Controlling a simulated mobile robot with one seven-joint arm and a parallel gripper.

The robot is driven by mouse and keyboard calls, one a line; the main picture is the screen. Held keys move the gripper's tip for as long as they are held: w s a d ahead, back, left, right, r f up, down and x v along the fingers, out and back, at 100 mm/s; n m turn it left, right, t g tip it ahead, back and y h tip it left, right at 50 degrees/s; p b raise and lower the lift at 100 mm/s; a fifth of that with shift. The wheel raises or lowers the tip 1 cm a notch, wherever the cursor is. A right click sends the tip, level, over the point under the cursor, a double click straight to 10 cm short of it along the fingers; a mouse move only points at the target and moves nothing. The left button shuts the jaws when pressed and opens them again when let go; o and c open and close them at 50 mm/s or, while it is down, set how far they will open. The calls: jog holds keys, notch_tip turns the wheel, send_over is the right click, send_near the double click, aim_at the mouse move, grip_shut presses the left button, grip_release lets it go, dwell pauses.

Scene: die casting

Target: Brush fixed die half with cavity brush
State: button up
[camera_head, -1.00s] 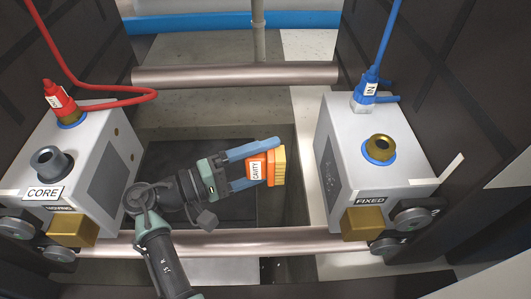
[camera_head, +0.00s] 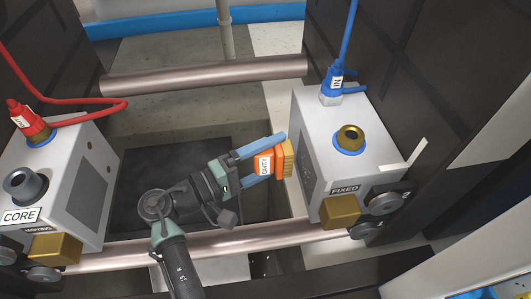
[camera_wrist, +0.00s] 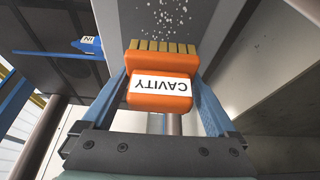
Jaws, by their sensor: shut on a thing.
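The fixed die half (camera_head: 350,155) is a light grey block labelled FIXED at the right in the head view. My gripper (camera_head: 262,160) is shut on the orange cavity brush (camera_head: 265,162), labelled CAVITY, between its blue fingers. The brush's tan bristles (camera_head: 288,160) point right and are at the die half's left face; contact is hard to tell. In the wrist view the brush (camera_wrist: 160,92) is between the fingers, its bristles (camera_wrist: 163,47) up against or just before the grey die face (camera_wrist: 190,22), which has white specks on it.
The die half labelled CORE (camera_head: 60,185) stands at the left with a red hose. A blue hose (camera_head: 347,45) rises from the fixed half's top. Steel tie bars cross behind (camera_head: 205,75) and in front (camera_head: 235,240) of my gripper, with a dark opening below.

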jog(key=shift+w+d, duration=0.2)
jog(key=shift+d, duration=0.8)
dwell(0.6)
jog(key=shift+s, duration=0.1)
